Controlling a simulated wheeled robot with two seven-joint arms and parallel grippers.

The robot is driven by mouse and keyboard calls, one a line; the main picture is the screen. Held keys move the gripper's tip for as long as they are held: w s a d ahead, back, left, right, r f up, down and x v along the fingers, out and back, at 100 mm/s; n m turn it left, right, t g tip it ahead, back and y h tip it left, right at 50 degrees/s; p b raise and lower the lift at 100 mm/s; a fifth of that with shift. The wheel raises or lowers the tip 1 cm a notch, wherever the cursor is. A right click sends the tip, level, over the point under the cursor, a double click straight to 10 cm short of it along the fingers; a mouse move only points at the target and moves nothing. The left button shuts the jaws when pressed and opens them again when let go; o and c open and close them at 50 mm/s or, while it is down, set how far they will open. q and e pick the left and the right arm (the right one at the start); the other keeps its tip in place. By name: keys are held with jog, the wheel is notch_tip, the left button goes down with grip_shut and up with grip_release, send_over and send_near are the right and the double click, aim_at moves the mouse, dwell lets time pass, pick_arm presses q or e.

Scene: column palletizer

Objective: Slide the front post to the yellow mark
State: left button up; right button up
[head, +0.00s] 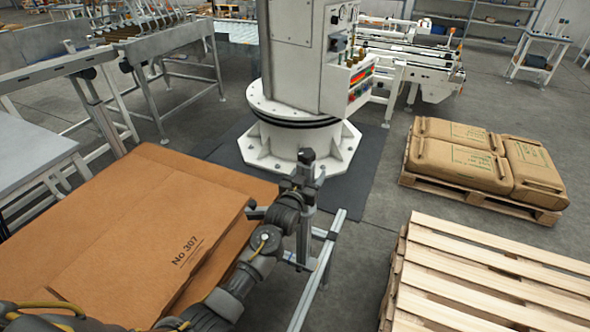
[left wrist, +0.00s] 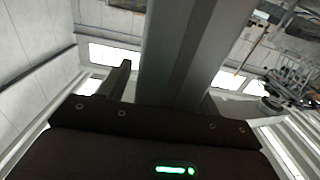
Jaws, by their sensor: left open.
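The front post (head: 306,225) is a grey upright with a black block at its top. It stands on a grey rail frame (head: 325,265) beside the cardboard stack in the head view. My left gripper (head: 280,212) is open at the post, its arm coming in from the lower left. In the left wrist view the grey post (left wrist: 180,50) rises large just beyond the dark gripper body, with one finger visible to its left. I cannot tell whether the fingers touch the post. I cannot make out the yellow mark. My right gripper is not in view.
Brown cardboard sheets (head: 120,215) marked No 307 lie left of the post. A white machine column (head: 295,145) stands behind it. An empty wooden pallet stack (head: 490,275) is at lower right, with a pallet of brown sacks (head: 460,160) behind. Open floor lies between.

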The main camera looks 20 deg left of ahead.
pick_arm(q)
jog(key=s+b, duration=0.2)
jog(key=s, duration=0.8)
jog(key=shift+s+a, duration=0.3)
jog(key=shift+a, duration=0.15)
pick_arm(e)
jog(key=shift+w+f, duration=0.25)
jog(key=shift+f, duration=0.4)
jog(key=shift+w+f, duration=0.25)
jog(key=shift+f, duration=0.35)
pick_arm(q)
jog(key=shift+r, duration=0.1)
